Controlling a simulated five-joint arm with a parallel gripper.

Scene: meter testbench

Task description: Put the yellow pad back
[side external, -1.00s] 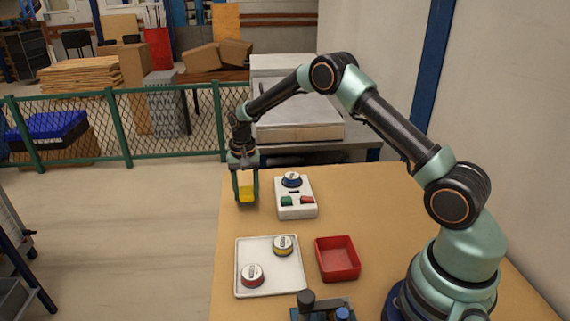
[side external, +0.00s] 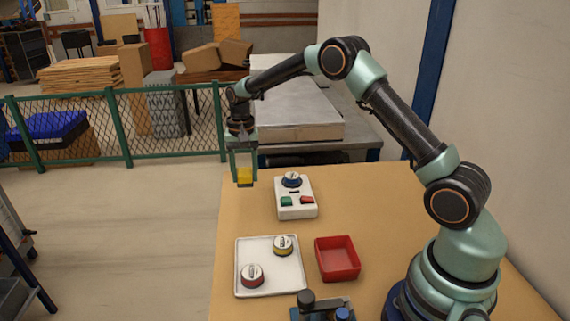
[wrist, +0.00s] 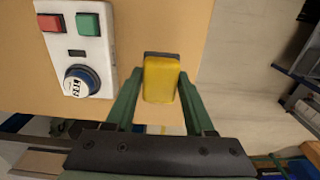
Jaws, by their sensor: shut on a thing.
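My gripper (side external: 243,178) is shut on the yellow pad (side external: 244,175), a small yellow block, and holds it in the air near the table's far left edge. In the wrist view the yellow pad (wrist: 160,80) sits between the two green fingers of my gripper (wrist: 160,88). A dark grey patch (wrist: 161,54) shows just past the pad's end; I cannot tell whether it is part of the pad or lies on the table.
A white box (side external: 296,205) with a blue-ringed dial and green and red buttons stands right of the pad. A white tray (side external: 270,288) holds a red and a yellow dial piece. A red bin (side external: 338,270) stands beside it. A mesh fence (side external: 110,130) runs behind.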

